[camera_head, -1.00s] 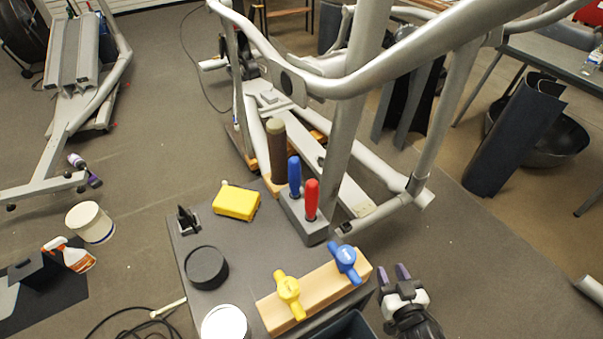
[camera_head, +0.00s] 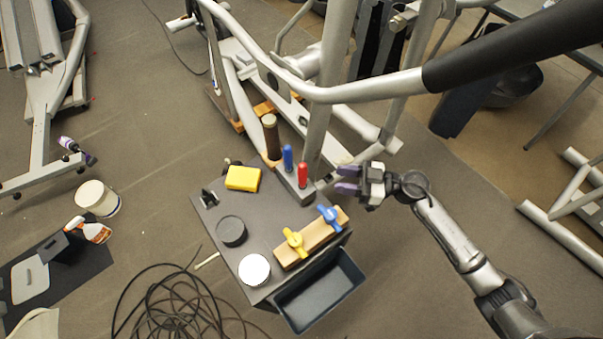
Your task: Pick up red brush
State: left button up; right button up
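The red brush (camera_head: 302,175) stands upright by its red handle in a grey holder (camera_head: 296,192) at the back right of the small dark table (camera_head: 262,218). A blue-handled one (camera_head: 288,158) stands just left of it in the same holder. My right gripper (camera_head: 348,181) is open, with its two purple-tipped fingers apart and pointing left toward the red handle. It is a short way right of the handle, with nothing between its fingers. My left gripper is not in view.
The silver elliptical frame (camera_head: 316,110) rises close behind the holder. A yellow sponge (camera_head: 243,178), black round lid (camera_head: 231,231), white round container (camera_head: 254,269) and wooden block (camera_head: 311,236) with yellow and blue knobs share the table. A dark bin (camera_head: 318,292) hangs at its front.

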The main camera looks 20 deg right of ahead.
aim_at(302, 181)
jog(key=x, duration=0.7)
jog(key=shift+b, duration=0.35)
jog(key=x, duration=0.2)
jog(key=b+x, duration=0.1)
jog(key=x, duration=0.2)
jog(key=shift+w+a+r, duration=0.1)
jog(key=shift+r, duration=0.15)
jog(key=shift+c, duration=0.5)
jog(key=c, duration=0.6)
